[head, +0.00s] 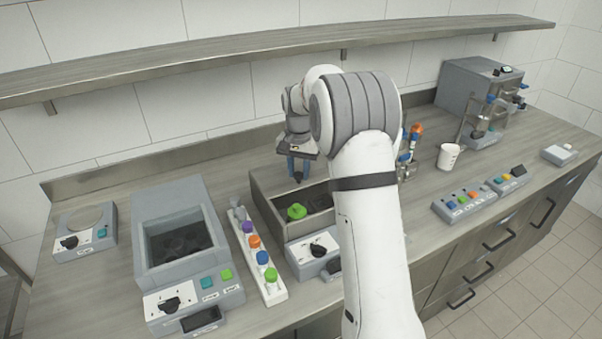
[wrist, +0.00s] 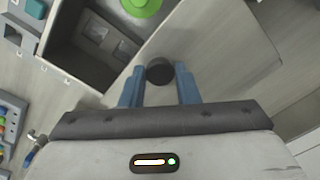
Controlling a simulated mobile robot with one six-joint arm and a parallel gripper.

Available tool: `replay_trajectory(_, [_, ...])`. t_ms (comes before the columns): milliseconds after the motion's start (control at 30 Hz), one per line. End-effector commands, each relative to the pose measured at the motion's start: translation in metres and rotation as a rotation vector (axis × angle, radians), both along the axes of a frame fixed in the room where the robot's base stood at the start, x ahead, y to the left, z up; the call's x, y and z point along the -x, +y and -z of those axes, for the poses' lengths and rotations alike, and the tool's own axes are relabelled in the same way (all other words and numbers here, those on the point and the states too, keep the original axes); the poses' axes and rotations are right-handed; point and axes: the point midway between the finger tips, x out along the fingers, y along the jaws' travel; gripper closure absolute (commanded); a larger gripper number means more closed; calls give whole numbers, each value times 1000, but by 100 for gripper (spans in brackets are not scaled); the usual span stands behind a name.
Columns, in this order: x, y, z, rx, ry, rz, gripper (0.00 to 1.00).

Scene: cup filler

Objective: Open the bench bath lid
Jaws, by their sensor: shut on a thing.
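The bench bath (head: 262,207) is a grey box at mid-bench with a dial on its front unit. Its top is open in the head view, and a green-capped item (head: 296,211) shows inside; the wrist view also shows the bath's interior (wrist: 95,45) and the green cap (wrist: 143,6). The grey flat lid (wrist: 225,50) lies off to one side of the opening in the wrist view; I cannot tell whether it touches the rim. My gripper (head: 297,172) is over the bath's back part. Its blue fingers are shut on the lid's dark round knob (wrist: 160,70).
A second open bath (head: 180,240) and a hotplate (head: 85,225) stand at left. A white rack (head: 258,255) of coloured caps lies between the baths. A white beaker (head: 449,156) and grey machine (head: 480,85) stand at right. A shelf (head: 250,45) runs above.

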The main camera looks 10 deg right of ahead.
Motion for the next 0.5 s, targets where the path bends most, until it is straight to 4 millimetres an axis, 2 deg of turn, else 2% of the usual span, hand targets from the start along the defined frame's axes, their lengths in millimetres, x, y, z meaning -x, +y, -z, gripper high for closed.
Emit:
replay_trajectory(400, [-4,3,3,-5,8,5,100])
replay_trajectory(433, [-4,3,3,-5,8,5,70])
replay_trajectory(500, [-4,3,3,-4,9,3,64])
